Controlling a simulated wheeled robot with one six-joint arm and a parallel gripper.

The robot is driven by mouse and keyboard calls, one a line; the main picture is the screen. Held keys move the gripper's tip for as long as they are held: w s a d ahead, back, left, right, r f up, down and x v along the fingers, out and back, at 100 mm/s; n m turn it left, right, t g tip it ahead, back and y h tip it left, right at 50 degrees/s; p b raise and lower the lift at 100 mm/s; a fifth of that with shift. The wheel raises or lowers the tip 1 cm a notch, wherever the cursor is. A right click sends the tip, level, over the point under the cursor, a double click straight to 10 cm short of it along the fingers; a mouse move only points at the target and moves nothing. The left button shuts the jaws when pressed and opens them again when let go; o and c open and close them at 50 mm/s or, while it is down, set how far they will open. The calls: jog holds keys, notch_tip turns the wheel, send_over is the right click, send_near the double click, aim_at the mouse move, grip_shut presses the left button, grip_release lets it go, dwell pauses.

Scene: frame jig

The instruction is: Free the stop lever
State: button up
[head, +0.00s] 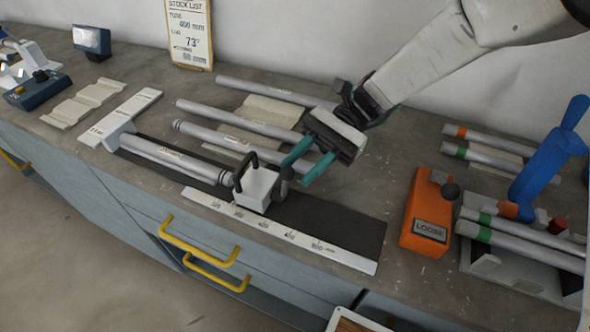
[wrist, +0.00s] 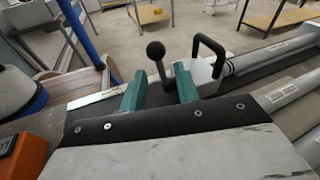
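The stop is a pale block (head: 257,189) on the dark jig bed, with a black loop handle on its left side. Its stop lever (head: 286,180) is a dark upright rod at the block's right side. In the wrist view the stop lever shows as a grey rod with a black ball (wrist: 155,51), left of the loop handle (wrist: 209,52). My gripper (head: 295,174) has two teal fingers spread apart, reaching down-left to the lever. In the wrist view the rod appears between the fingertips (wrist: 160,74); I cannot tell whether either finger touches it.
A tube (head: 170,158) lies on the bed between the end plate and the stop. A white scale (head: 280,230) runs along the front. An orange box (head: 424,220) marked LOOSE stands right, beside a blue upright tool (head: 548,165). Several loose tubes lie behind. The bed right of the stop is clear.

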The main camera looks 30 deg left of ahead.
jog(key=v, duration=0.5)
jog(key=shift+w, duration=0.1)
jog(key=shift+d+r, duration=0.1)
jog(key=shift+d, duration=0.05)
jog(key=s+d+r+n+t, duration=0.1)
jog(key=d+r+t, duration=0.3)
jog(key=d, duration=0.6)
jog(key=d+r+t, duration=0.4)
jog(key=d+r, duration=0.1)
jog(key=d, duration=0.4)
jog(key=s+d+t+h, duration=0.2)
jog(key=s+d+t, duration=0.2)
jog(key=d, duration=0.7)
jog(key=s+d+t+h, duration=0.2)
jog(key=s+d+t, duration=0.2)
jog(key=d, duration=0.7)
jog(key=shift+s+f+n+t, duration=0.25)
jog(key=shift+s+n+t, duration=0.15)
jog(key=shift+s, duration=0.55)
